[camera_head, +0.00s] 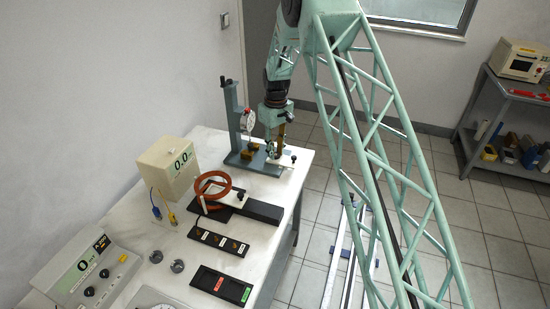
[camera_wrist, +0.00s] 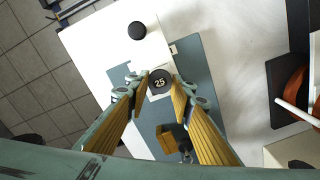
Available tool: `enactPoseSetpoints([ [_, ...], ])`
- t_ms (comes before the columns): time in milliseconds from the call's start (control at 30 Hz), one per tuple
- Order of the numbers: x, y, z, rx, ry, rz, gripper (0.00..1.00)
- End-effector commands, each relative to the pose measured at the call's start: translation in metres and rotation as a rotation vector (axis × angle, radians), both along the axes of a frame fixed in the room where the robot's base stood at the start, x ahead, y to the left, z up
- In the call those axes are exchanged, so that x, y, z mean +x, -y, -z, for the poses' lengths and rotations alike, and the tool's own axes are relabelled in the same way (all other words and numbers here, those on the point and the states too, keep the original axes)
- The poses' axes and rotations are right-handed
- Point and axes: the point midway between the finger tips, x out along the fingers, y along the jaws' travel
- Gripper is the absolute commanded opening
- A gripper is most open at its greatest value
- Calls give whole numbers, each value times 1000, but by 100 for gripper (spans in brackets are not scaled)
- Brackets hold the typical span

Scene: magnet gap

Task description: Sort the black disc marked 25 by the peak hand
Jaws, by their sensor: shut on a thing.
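The black disc marked 25 (camera_wrist: 160,82) lies between my fingertips in the wrist view, its number facing the camera. My gripper (camera_wrist: 161,87) is shut on it, one yellow-padded finger on each side. In the head view my gripper (camera_head: 276,152) points down at the base of the blue-grey stand (camera_head: 233,128), and the disc cannot be made out there. The stand carries a round white dial (camera_head: 247,121); its hands are too small to read.
A black strip with several labelled places (camera_head: 218,241) lies mid-table. Behind it are a red-brown coil (camera_head: 213,188) and a beige box (camera_head: 170,166) reading 0.0. Two dark round pieces (camera_head: 177,266) lie left of the tray. A black knob (camera_wrist: 139,29) stands beyond the disc.

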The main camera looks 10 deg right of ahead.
Motion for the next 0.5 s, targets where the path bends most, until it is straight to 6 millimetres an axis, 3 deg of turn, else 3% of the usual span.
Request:
enactPoseSetpoints([
  [500,1,0,-27,0,2,0,12],
])
